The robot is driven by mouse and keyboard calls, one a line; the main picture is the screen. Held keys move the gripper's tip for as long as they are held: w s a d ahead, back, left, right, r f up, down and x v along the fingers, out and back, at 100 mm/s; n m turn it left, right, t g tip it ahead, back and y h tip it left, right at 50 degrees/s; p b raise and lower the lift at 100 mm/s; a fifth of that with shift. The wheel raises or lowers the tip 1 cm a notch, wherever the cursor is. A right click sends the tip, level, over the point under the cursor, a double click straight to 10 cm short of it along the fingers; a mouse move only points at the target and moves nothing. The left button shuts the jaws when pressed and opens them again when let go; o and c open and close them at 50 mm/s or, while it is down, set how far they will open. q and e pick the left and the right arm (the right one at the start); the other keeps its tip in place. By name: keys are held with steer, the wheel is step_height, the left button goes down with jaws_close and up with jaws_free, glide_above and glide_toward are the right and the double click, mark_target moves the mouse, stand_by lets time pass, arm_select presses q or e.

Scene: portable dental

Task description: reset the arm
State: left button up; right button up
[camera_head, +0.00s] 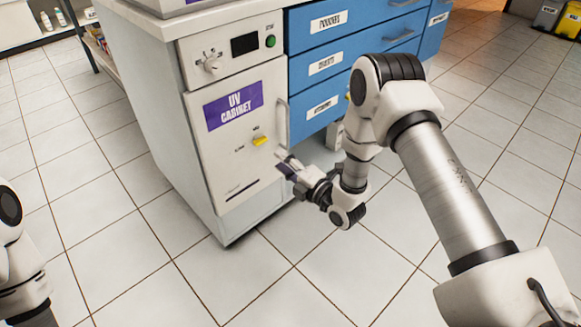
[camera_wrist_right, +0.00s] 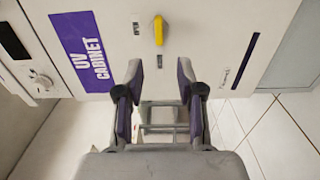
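My right arm reaches in from the right in the head view. Its gripper (camera_head: 287,163) is low in front of the white UV cabinet door (camera_head: 225,165), to the right of the yellow knob (camera_head: 260,141). In the right wrist view the gripper (camera_wrist_right: 160,72) is open, its two purple-padded fingers apart and pointing at the door. A pale bar-like part shows between the finger bases; I cannot tell whether it is the door handle (camera_head: 283,122). Only part of my left arm shows at the left edge; its gripper is out of view.
The cabinet has a dial (camera_head: 212,63) and a green button (camera_head: 271,41) above the door, which looks closed. Blue labelled drawers (camera_head: 325,64) stand to its right. The tiled floor (camera_head: 110,250) in front is clear. Bins (camera_head: 548,14) stand at the far right.

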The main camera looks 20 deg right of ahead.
steer(key=v, duration=0.3)
steer(key=shift+s+d, duration=0.1)
steer(key=shift+s, duration=0.1)
steer(key=s+a+f+m+g+h, duration=0.3)
steer(key=s+f+m+g, duration=0.55)
steer(key=s+f, duration=0.75)
steer(key=s+d+f+m+g+h, duration=0.2)
steer(key=s+m+g, duration=0.2)
steer(key=s+m, duration=0.4)
steer(key=s+d+f+m+g+h, duration=0.1)
steer(key=s+d+f+m+g, duration=0.1)
steer(key=s+m+g, duration=0.6)
step_height(320, 180, up, 35)
steer(key=s+n+t+p, duration=0.1)
steer(key=n+t+p, duration=0.1)
steer(key=p, duration=3.3)
steer(key=shift+s+t, duration=0.25)
steer(key=shift+t, duration=0.5)
